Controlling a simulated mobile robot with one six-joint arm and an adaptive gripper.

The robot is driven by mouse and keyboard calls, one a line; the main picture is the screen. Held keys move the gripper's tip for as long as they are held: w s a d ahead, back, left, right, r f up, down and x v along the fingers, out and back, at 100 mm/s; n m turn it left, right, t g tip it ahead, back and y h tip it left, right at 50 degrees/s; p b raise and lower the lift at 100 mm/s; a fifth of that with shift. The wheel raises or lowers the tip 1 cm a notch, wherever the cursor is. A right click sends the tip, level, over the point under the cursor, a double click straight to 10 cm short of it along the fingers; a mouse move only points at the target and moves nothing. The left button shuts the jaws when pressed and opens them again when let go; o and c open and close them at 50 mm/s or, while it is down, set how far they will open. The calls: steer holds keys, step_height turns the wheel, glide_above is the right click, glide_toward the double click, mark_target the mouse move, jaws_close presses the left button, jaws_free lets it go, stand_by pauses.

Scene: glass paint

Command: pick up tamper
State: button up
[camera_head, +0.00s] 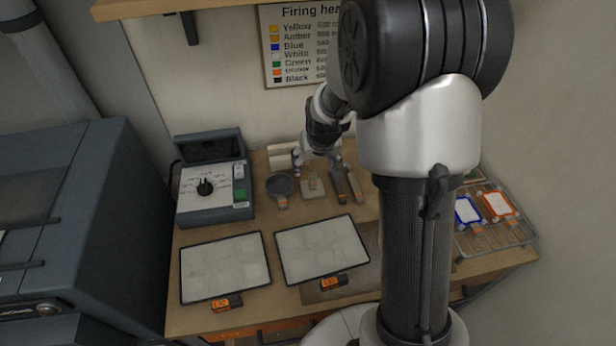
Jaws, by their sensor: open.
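My gripper (318,162) is at the back of the wooden workbench, small in view, pointing down with its jaws open. It is above a cluster of small items. Under it is a small pale block or pad (313,190) with a brownish piece on top. Just right of it stand long dark-and-tan tools (347,186). I cannot tell which of these is the tamper; the items are small and partly covered by the gripper. No object is clearly seen between the fingers.
A round grey dish (280,186) is left of the gripper. A dial controller box (214,184) stands at the back left. Two white panels (225,268) lie in front. A wire rack (500,236) with blue- and orange-framed tiles is at right. A shelf (140,8) overhangs above.

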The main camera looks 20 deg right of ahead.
mark_target(312, 175)
steer(key=b+x, duration=0.2)
steer(key=x, duration=0.8)
steer(key=shift+d, duration=0.1)
steer(key=b+x, duration=0.1)
steer(key=x, duration=0.4)
steer(key=shift+s+d+f, duration=0.1)
steer(key=shift+s+d, duration=0.05)
steer(key=c, duration=0.9)
